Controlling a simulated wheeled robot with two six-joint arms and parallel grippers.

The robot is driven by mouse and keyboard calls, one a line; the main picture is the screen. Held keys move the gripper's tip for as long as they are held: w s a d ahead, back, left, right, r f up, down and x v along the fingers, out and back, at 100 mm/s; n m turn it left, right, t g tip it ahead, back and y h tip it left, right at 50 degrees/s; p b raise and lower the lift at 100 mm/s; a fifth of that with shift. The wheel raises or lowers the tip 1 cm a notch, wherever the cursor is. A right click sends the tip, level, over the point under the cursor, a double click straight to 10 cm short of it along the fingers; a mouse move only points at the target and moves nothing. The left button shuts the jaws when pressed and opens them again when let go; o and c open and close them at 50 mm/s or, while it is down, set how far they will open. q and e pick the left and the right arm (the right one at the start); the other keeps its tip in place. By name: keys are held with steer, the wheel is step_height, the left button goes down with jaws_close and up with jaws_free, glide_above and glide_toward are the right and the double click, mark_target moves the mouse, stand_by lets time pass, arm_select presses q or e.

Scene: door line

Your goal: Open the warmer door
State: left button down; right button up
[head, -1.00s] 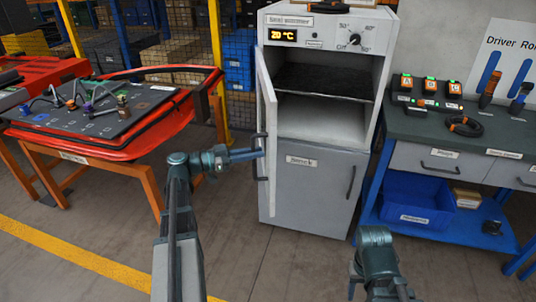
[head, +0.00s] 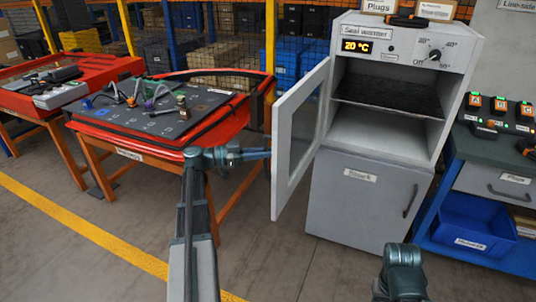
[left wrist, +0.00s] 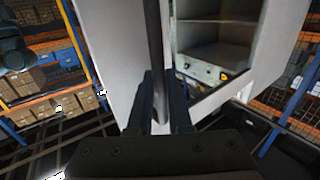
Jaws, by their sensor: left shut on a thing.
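The seal warmer (head: 375,190) is a grey-white cabinet with a display reading 20 °C. Its upper door (head: 301,140) stands open, swung out to the left with its window facing the picture. The inside (head: 385,115) shows a dark shelf and an empty lower space. My left gripper (head: 266,154) is at the door's outer edge. In the left wrist view my left gripper (left wrist: 160,105) is shut on the dark upright door handle (left wrist: 154,50). Of my right arm, a wrist part (head: 403,268) shows at the bottom right; the right gripper's fingers are not visible.
A red table (head: 115,150) with a dark board and several fittings stands left of the door, close behind my left arm. A workbench (head: 490,160) with a blue bin (head: 475,225) stands to the right. The floor in front of the warmer is clear.

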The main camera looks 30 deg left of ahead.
arm_select(q)
steer(key=c, duration=0.8)
jaws_free()
steer(key=shift+c, duration=0.2)
steer(key=v, duration=1.3)
steer(key=shift+s+a, duration=0.25)
steer(key=shift+a, duration=0.05)
